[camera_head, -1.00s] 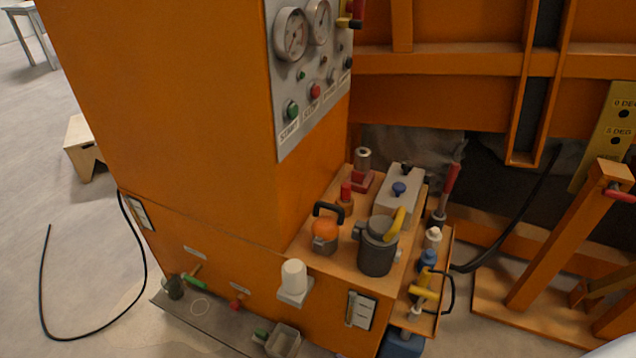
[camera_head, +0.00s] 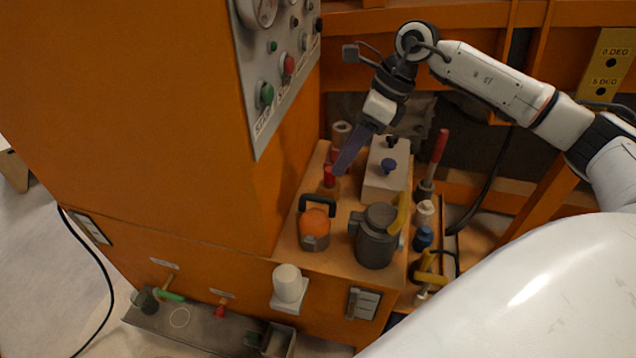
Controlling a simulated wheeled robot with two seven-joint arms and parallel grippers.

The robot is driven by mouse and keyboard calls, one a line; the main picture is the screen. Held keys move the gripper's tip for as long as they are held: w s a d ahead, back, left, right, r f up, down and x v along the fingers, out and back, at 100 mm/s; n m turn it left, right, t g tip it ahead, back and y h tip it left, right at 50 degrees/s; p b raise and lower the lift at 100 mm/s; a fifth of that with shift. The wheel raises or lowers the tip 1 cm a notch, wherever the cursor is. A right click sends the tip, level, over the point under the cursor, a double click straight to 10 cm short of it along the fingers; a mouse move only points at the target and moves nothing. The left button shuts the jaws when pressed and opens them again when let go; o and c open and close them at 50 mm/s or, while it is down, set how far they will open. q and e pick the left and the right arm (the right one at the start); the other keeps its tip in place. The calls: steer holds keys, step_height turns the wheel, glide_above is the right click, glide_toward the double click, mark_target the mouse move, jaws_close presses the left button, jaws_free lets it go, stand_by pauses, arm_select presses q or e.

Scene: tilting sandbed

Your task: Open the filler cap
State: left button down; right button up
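No part is labelled as the filler cap, so I cannot tell for sure which one it is. On the wooden-topped ledge, a small red cap (camera_head: 329,176) stands on a brownish base. In front of it is an orange round-topped pot (camera_head: 314,223) with a black loop handle. My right gripper (camera_head: 345,163) reaches down from the upper right, its dark fingers by the red cap. The fingers overlap edge-on, so the gap between them and any contact with the cap cannot be told. My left gripper is out of view.
A dark grey can (camera_head: 375,240) with a yellow handle and a pale box (camera_head: 383,176) with a blue knob stand close by. A red-handled lever (camera_head: 439,148) rises at right.

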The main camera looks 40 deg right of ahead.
mark_target(320, 196)
steer(key=x, duration=1)
steer(key=shift+s+d, duration=0.1)
jaws_close()
